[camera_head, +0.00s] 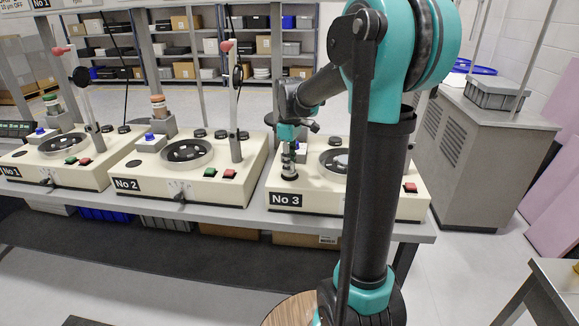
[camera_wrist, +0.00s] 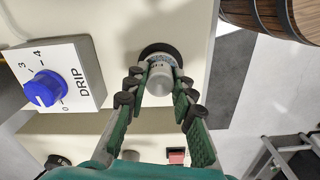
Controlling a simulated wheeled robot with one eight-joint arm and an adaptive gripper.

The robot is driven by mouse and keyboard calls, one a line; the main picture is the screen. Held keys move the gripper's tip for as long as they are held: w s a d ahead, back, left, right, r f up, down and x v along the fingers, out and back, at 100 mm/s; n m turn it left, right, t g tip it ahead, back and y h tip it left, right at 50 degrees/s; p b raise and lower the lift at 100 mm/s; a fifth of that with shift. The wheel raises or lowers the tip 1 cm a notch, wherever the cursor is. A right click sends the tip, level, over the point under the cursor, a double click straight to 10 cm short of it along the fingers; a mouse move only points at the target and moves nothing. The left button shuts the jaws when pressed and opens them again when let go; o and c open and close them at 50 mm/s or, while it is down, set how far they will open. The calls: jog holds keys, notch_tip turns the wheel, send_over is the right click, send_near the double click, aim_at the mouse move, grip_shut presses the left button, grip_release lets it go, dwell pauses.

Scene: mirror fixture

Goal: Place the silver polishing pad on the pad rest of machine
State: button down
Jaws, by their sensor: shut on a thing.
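My gripper (camera_wrist: 158,82) is shut on the silver polishing pad (camera_wrist: 160,72), its green fingers on both sides of the pad's grey knob. A dark round base (camera_wrist: 149,50) shows around and under the pad; I cannot tell whether this is the pad's own foot or the pad rest. In the head view my gripper (camera_head: 290,148) is over the front left corner of machine No 3 (camera_head: 309,181), with the pad (camera_head: 289,168) upright below it. Whether the pad touches the machine top is unclear.
A DRIP box (camera_wrist: 80,72) with a blue knob (camera_wrist: 45,90) stands beside my gripper. Machine No 2 (camera_head: 205,185) and machine No 1 (camera_head: 58,168) stand to the left on the bench. A wooden barrel (camera_wrist: 275,15) is beyond the machine's edge. My arm hides part of machine No 3.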

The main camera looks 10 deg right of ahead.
jog(key=shift+f, duration=0.45)
jog(key=c, duration=1.3)
grip_release()
jog(key=shift+f, duration=0.1)
notch_tip(320, 180, up, 12)
jog(key=shift+r, duration=0.15)
jog(key=shift+s, duration=0.1)
